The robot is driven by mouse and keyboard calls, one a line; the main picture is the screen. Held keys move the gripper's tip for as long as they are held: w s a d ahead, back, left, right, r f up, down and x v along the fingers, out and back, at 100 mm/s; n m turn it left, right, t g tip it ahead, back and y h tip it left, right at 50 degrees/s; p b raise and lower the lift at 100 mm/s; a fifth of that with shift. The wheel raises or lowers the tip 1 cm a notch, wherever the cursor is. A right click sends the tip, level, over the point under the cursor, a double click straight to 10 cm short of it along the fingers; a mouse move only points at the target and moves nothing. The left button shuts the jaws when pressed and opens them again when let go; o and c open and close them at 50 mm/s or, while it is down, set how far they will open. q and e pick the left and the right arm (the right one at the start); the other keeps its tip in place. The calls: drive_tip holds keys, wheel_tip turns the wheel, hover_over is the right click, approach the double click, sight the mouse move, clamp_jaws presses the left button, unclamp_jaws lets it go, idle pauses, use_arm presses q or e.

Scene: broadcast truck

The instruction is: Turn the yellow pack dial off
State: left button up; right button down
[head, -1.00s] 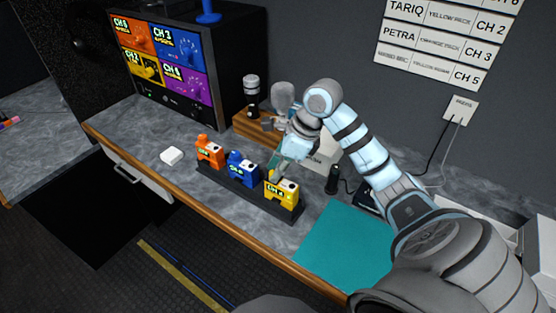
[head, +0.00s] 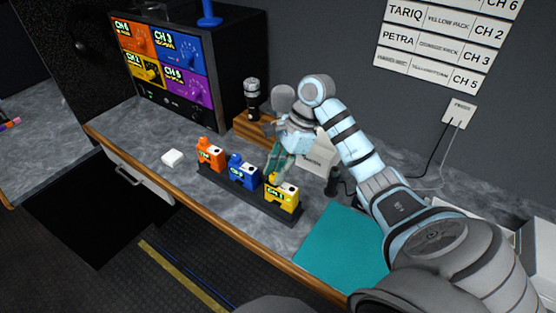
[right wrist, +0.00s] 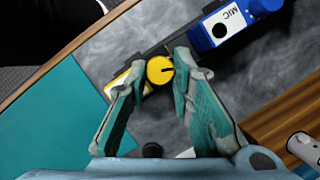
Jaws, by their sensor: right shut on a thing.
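The yellow pack (head: 283,197) stands at the right end of a dark rack (head: 238,192) on the counter. Its small display seems to read CH 1. The yellow dial (right wrist: 160,70) on its top shows a dark pointer mark in the right wrist view. My right gripper (head: 273,175) reaches down over the pack from behind; in the right wrist view its fingers (right wrist: 156,74) close on the dial from both sides. In the head view the fingers partly hide the dial. My left gripper is out of view.
The blue pack (head: 242,173) and orange pack (head: 210,154) stand in the same rack, left of the yellow one. A monitor (head: 165,60) shows four coloured panels.

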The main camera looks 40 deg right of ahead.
drive_tip(key=c, duration=1.4)
unclamp_jaws()
